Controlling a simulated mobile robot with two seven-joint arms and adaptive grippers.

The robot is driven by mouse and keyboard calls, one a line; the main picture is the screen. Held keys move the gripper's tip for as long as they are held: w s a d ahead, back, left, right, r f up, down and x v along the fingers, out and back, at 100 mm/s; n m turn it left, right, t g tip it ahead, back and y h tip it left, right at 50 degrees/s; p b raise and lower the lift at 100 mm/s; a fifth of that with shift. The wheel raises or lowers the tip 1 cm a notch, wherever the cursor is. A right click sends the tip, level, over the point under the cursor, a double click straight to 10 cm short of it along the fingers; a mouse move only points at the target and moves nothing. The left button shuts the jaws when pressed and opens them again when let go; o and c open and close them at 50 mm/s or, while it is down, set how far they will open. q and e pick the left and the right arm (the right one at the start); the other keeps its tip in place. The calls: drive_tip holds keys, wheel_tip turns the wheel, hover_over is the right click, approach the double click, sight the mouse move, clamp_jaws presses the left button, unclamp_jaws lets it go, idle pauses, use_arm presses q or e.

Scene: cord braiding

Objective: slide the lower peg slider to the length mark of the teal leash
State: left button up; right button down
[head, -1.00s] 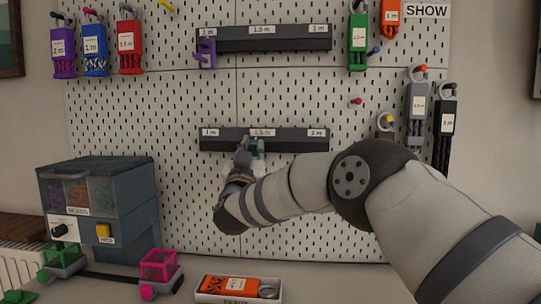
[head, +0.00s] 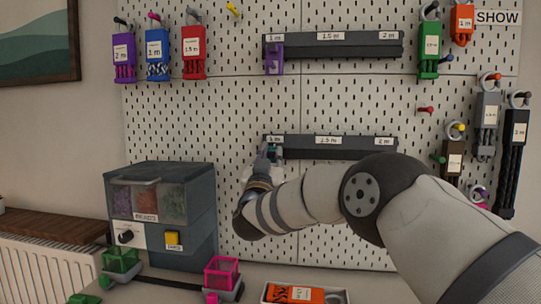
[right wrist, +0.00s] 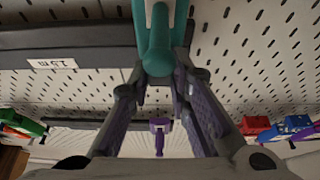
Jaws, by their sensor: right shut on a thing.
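The lower rail (head: 345,152) is a dark bar on the pegboard with labels for 1 m, 1.5 m and 2 m. The teal lower peg slider (head: 275,153) is at its left end, just under the 1 m label (head: 275,140); the gripper hides part of it. My right gripper (head: 266,160) is shut on this slider, reaching up from below. In the right wrist view the teal slider (right wrist: 158,42) shows between the fingers, with the 1.5 m label to the left. I cannot make out a teal leash. My left gripper is not in view.
The upper rail (head: 340,48) carries a purple slider (head: 274,58) near its 1 m label. Several packaged leashes hang on both sides of the board. A bead dispenser (head: 160,215) stands at left below, beside a pink open box (head: 221,272) and an orange package (head: 294,293) in a tray.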

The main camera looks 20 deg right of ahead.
drive_tip(key=shift+a, duration=0.15)
drive_tip(key=c, duration=1.7)
unclamp_jaws()
drive_tip(key=shift+o, duration=1.1)
drive_tip(key=shift+w+a+f, duration=0.1)
drive_tip(key=shift+w, duration=0.1)
drive_tip(key=shift+s, duration=0.1)
drive_tip(key=v, duration=1.2)
